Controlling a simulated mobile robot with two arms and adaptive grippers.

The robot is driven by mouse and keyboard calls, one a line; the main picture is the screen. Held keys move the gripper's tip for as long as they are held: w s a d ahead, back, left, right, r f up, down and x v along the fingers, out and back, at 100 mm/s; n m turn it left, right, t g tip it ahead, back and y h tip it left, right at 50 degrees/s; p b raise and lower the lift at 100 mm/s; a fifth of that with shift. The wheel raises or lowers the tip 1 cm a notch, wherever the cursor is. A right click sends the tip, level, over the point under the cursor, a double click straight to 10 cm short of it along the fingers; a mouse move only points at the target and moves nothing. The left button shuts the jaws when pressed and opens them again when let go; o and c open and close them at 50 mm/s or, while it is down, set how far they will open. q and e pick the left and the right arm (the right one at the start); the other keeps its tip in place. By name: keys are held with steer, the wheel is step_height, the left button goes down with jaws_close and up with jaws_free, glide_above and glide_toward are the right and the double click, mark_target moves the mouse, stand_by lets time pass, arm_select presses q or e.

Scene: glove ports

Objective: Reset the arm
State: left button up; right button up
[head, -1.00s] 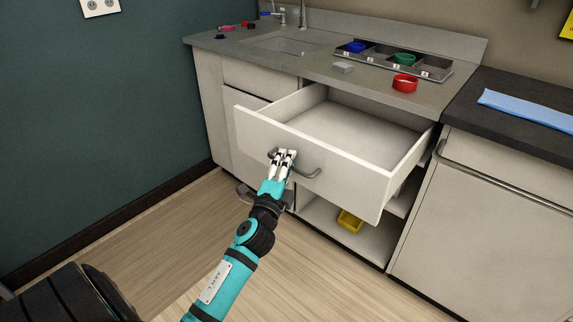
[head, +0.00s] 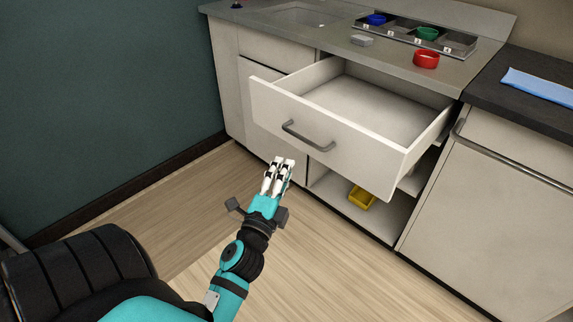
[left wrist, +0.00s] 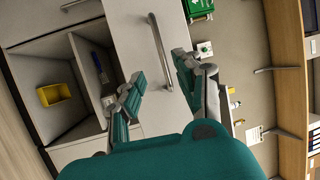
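My left gripper (head: 283,162) is in front of and below the pulled-out white drawer (head: 325,125). It is apart from the drawer's grey bar handle (head: 307,135) and holds nothing. In the left wrist view its fingers (left wrist: 162,68) are spread with a gap between them. The handle (left wrist: 160,50) shows beyond that gap. The left arm reaches forward from the bottom of the head view, partly bent. The drawer stands wide open and its visible inside is empty. My right gripper is not in view.
A yellow bin (head: 361,198) sits on the open lower shelf (head: 345,212). The wooden floor (head: 330,275) in front is clear.

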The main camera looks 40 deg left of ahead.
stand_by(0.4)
